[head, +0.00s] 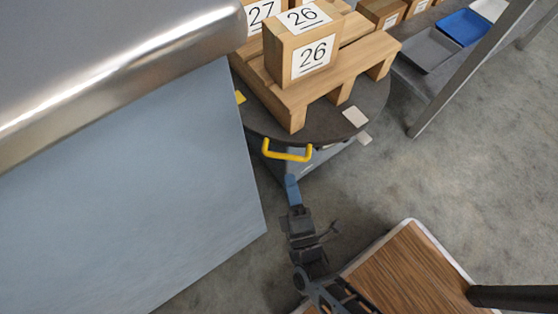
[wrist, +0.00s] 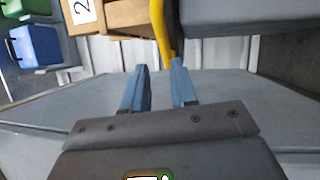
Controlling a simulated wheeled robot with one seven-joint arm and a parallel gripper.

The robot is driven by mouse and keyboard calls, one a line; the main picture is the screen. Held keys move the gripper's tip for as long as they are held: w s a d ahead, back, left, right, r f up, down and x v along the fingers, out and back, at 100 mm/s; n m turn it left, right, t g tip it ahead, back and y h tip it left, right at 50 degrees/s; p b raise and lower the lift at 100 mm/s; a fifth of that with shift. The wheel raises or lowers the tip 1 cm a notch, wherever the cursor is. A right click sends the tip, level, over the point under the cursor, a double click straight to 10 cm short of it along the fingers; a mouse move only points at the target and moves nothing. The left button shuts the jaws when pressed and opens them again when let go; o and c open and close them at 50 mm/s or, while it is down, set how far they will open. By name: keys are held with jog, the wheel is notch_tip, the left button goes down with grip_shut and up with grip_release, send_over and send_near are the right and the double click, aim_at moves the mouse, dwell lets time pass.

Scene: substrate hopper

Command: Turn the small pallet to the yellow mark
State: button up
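The small wooden pallet (head: 345,75) sits on a dark round turntable (head: 378,105) and carries boxes labelled 26 (head: 313,60) and 27. A yellow handle (head: 287,154) sticks out from the turntable's front rim. A small yellow mark (head: 240,97) shows at the left edge of the turntable, beside the grey-blue cabinet. My gripper (head: 291,178) is just below the handle in the head view. In the wrist view my gripper (wrist: 160,67) has its blue fingers apart with a gap between. The handle (wrist: 162,28) reaches down to the right fingertip; I cannot tell whether they touch.
A large grey-blue cabinet (head: 130,190) with a rounded metal top stands close at left. A metal rack with grey (head: 430,50) and blue (head: 463,27) bins is at upper right. A pale plate (head: 355,117) lies on the turntable rim.

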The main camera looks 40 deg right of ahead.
aim_at(283, 155)
jog(key=shift+n, duration=0.3)
jog(key=shift+f+b+x, duration=0.2)
jog(key=shift+b+x, duration=0.1)
jog(key=shift+x, duration=1.75)
jog(key=shift+f+b+x, duration=0.2)
jog(key=shift+b+x, duration=0.05)
jog(key=shift+x, duration=1.85)
jog(key=shift+c, duration=0.2)
grip_shut()
